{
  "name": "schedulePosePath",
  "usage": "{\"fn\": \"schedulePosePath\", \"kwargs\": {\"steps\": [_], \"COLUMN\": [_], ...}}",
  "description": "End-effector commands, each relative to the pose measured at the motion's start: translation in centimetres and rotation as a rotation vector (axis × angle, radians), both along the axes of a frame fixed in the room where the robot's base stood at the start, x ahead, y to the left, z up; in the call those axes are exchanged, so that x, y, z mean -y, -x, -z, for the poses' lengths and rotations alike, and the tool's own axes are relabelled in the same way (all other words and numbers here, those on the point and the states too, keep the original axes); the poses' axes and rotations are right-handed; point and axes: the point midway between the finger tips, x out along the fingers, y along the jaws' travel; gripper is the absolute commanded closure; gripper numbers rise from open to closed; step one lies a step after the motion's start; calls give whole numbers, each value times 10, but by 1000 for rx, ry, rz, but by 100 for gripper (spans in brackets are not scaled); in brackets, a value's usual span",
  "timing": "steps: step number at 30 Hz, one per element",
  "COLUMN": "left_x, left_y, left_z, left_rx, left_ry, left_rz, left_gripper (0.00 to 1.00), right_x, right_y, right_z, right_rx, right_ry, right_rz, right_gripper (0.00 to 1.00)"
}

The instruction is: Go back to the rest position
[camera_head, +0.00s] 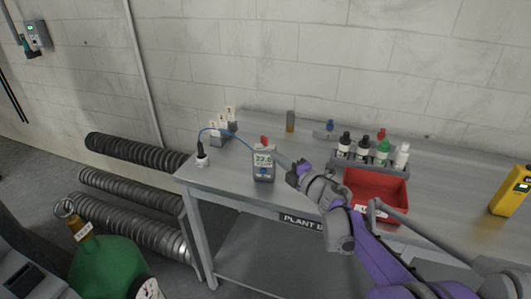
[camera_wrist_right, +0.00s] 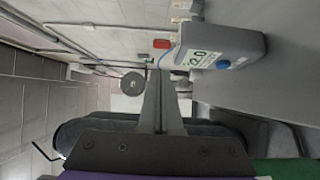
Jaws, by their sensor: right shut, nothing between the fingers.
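My right gripper (camera_head: 280,158) reaches in from the lower right on a purple and grey arm. It is just right of a grey handheld meter (camera_head: 263,163) with a lit display and a blue button, above the workbench (camera_head: 235,172). In the right wrist view the fingers (camera_wrist_right: 160,95) are together with nothing between them. The meter (camera_wrist_right: 220,48) shows there at the upper right, apart from the fingers. A blue cable (camera_head: 228,134) runs from the meter to a probe in a small white holder (camera_head: 202,160). My left gripper is not in view.
A red bin (camera_head: 376,184) and a rack of several capped bottles (camera_head: 363,150) stand close to my right arm. A yellow device (camera_head: 510,190) is at the far right.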

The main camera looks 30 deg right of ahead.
Motion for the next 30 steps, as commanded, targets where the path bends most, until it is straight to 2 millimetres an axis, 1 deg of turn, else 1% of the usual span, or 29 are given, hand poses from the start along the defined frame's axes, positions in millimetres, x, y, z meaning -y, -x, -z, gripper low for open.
{"fn": "schedulePosePath", "kwargs": {"steps": [1,3,6,11,14,17,19,21,22,23,26,27,29,30], "left_x": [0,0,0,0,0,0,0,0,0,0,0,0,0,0], "left_y": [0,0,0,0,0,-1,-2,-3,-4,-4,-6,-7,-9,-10], "left_z": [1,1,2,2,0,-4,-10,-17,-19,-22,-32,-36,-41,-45], "left_rx": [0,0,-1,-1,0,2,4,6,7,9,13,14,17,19], "left_ry": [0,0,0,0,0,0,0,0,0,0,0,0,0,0], "left_rz": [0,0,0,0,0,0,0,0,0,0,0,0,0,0], "left_gripper": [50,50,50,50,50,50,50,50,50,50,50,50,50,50], "right_x": [3,6,8,9,6,0,-7,-13,-17,-21,-41,-52,-74,-90], "right_y": [8,14,20,22,23,26,33,47,55,64,100,117,146,166], "right_z": [0,0,0,0,-5,-20,-32,-37,-36,-33,-7,8,33,50], "right_rx": [0,0,1,1,6,22,28,15,1,-20,-129,-190,-302,-384], "right_ry": [1,1,0,-1,-20,-106,-220,-373,-446,-520,-762,-855,-987,-1064], "right_rz": [2,1,0,-1,15,86,174,284,332,382,535,592,673,722], "right_gripper": [100,100,100,100,100,100,100,100,100,100,100,100,100,100]}}
